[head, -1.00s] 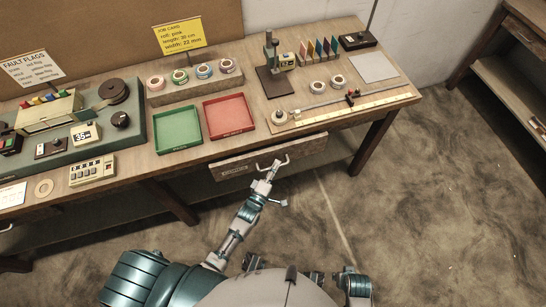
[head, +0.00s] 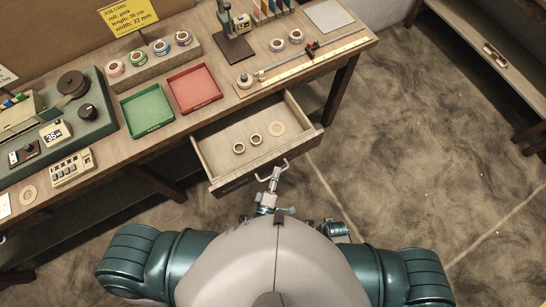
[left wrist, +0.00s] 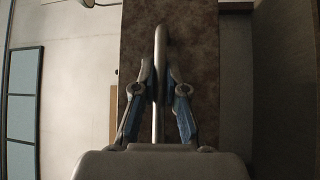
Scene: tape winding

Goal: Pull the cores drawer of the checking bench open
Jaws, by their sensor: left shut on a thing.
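The cores drawer (head: 228,133) of the checking bench (head: 182,62) stands well out from under the bench top in the head view, its inside showing. Two small cores (head: 239,148) (head: 256,139) and a flat pale ring (head: 277,128) lie in it. My left gripper (head: 272,180) is at the drawer's front, at its handle. In the left wrist view the fingers (left wrist: 160,92) are shut on the handle's grey bar (left wrist: 160,50), one on each side. My right gripper cannot be made out.
A green tray (head: 147,111) and a red tray (head: 195,88) stand on the bench above the drawer. My body is close in front of the drawer. Open floor (head: 420,160) lies to the right, with another wooden bench (head: 480,50) at the far right.

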